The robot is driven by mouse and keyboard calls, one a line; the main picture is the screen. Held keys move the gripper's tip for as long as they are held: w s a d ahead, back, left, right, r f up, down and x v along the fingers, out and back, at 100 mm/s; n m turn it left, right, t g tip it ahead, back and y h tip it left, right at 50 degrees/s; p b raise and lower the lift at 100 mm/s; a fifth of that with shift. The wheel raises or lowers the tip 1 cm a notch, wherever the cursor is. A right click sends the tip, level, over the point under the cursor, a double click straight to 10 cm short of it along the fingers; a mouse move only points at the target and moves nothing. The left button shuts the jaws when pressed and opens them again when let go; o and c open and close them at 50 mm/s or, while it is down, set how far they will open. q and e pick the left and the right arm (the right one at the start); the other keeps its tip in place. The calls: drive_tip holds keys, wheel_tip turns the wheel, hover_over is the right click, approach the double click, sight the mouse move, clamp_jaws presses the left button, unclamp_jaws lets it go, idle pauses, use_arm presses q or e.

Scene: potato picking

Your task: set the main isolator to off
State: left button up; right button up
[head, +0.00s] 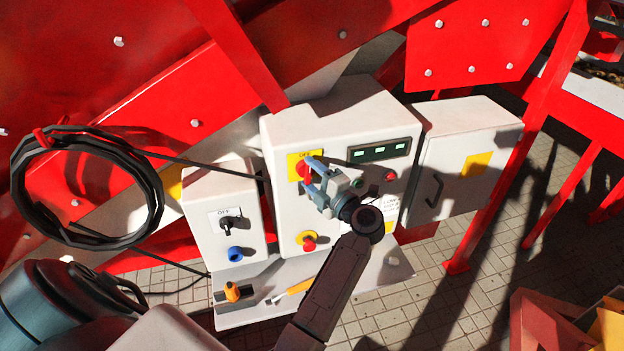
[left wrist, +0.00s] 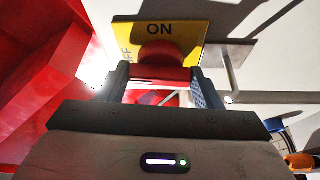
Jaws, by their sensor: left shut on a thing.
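The main isolator (head: 302,169) is a red rotary handle on a yellow plate (head: 291,158), at the upper left of the larger white control box (head: 281,128). My left gripper (head: 311,176) is at the isolator with its fingers on either side of the red handle, shut on it. In the left wrist view, the red handle (left wrist: 162,54) sits between the fingertips (left wrist: 160,78). The yellow plate there (left wrist: 190,30) reads ON at the top, with part of OFF at its left edge. The exact pointing of the handle is partly hidden. My right gripper is out of view.
Below the isolator is a red button (head: 309,240) on yellow. A smaller box (head: 197,212) with a black switch (head: 227,223) and blue plug stands left. A grey cabinet (head: 468,150) stands right. A shelf (head: 375,280) holds an orange-handled tool. Coiled cable (head: 149,190) hangs left.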

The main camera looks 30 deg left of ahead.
use_arm(q)
drive_tip(key=shift+n, duration=0.5)
idle(0.3)
drive_tip(key=o, duration=1)
